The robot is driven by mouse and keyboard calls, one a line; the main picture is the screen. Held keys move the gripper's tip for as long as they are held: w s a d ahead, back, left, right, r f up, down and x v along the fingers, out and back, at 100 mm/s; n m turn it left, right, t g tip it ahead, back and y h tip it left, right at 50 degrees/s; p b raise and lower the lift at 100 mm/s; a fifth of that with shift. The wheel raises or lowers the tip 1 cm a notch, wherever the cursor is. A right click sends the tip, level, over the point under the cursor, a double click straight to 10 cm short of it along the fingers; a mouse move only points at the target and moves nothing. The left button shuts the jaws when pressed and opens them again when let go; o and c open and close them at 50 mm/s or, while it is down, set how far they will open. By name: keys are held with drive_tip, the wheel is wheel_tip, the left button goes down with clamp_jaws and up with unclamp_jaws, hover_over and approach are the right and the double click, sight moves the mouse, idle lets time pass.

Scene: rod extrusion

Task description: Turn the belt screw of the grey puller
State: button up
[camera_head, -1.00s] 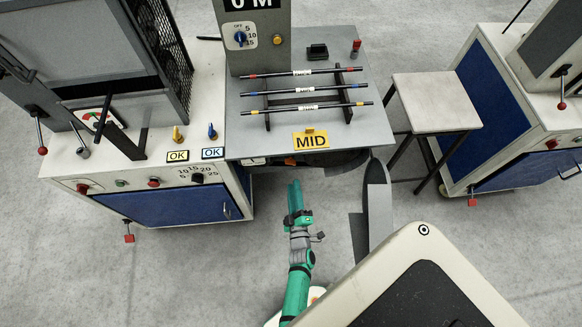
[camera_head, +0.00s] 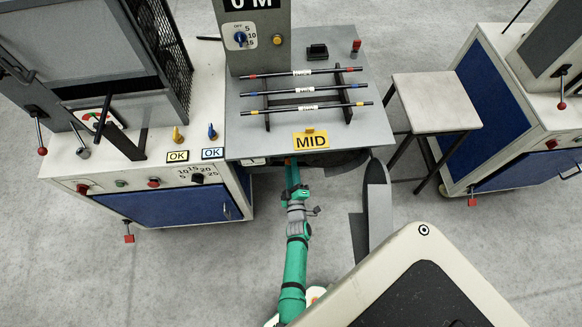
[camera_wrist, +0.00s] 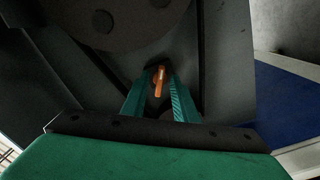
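A small orange screw handle (camera_wrist: 159,80), which looks like the belt screw, shows in the wrist view against a dark grey machine body (camera_wrist: 225,60). It lies between the two green fingers of my gripper (camera_wrist: 160,82). The fingers are apart, with a gap beside the orange part; I cannot tell whether either touches it. In the head view my gripper (camera_head: 291,167) reaches up to the front edge of the grey table, with its fingertips partly under that edge. The screw is hidden there by the table and the gripper.
The grey table (camera_head: 250,138) carries a rack of several black rods and a yellow MID sign (camera_head: 311,141). A white machine (camera_head: 130,168) with knobs stands left. A stool (camera_head: 432,100) and another machine (camera_head: 490,100) stand right. A round dark disc (camera_wrist: 105,22) is close in the wrist view.

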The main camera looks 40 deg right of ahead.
clamp_jaws()
drive_tip(key=shift+w+a+m, duration=0.1)
drive_tip(key=shift+m, duration=2.6)
drive_tip(key=shift+c, duration=0.4)
unclamp_jaws()
drive_tip(key=shift+o, duration=0.8)
drive_tip(key=shift+m, duration=0.3)
drive_tip(key=shift+s, duration=0.2)
